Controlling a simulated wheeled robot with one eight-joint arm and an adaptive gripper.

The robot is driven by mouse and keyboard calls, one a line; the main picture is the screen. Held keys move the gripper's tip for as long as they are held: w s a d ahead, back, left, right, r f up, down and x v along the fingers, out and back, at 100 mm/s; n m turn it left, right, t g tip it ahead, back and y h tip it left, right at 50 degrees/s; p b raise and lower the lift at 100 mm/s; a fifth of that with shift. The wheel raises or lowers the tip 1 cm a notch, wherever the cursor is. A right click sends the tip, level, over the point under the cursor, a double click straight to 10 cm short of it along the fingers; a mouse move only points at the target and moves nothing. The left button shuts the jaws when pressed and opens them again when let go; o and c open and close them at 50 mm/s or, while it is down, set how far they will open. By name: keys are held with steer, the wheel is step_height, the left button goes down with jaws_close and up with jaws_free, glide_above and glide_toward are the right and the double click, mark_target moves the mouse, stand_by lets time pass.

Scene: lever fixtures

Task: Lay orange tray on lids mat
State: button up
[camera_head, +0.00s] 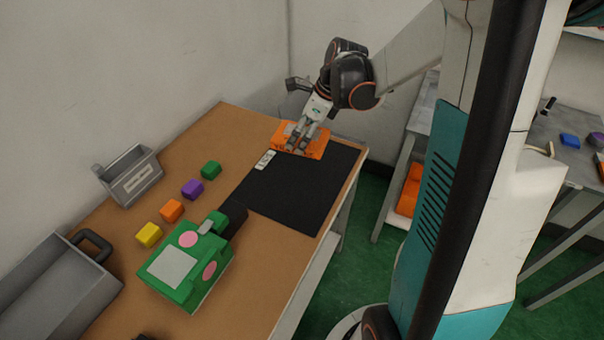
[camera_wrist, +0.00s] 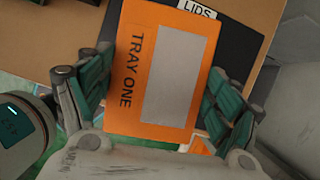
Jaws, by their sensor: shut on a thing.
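The orange tray (camera_head: 313,147) is held in my gripper (camera_head: 302,141) at the far end of the table, over or on the far edge of the black mat (camera_head: 295,196). In the wrist view the orange tray (camera_wrist: 134,38) shows "TRAY ONE" and a grey panel, with a finger of my gripper (camera_wrist: 160,95) on each side. The mat (camera_wrist: 237,42) lies behind it, beside a white "LIDS" label (camera_wrist: 197,9). I cannot tell whether the tray touches the mat.
Green (camera_head: 211,169), purple (camera_head: 192,189), orange (camera_head: 171,210) and yellow (camera_head: 149,234) blocks line the table's left side. A green case (camera_head: 187,267) stands near the mat's front. Grey bins (camera_head: 130,176) stand at left. The mat's middle is clear.

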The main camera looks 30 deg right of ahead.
mark_target(301, 185)
steer(key=shift+d+r+m, duration=0.3)
steer(key=shift+d+m, duration=0.1)
steer(key=shift+m, duration=0.2)
steer(key=shift+f+h, duration=0.3)
step_height(301, 185, down, 20)
steer(key=b, duration=0.7)
steer(key=shift+r, duration=0.35)
steer(key=o, duration=1.1)
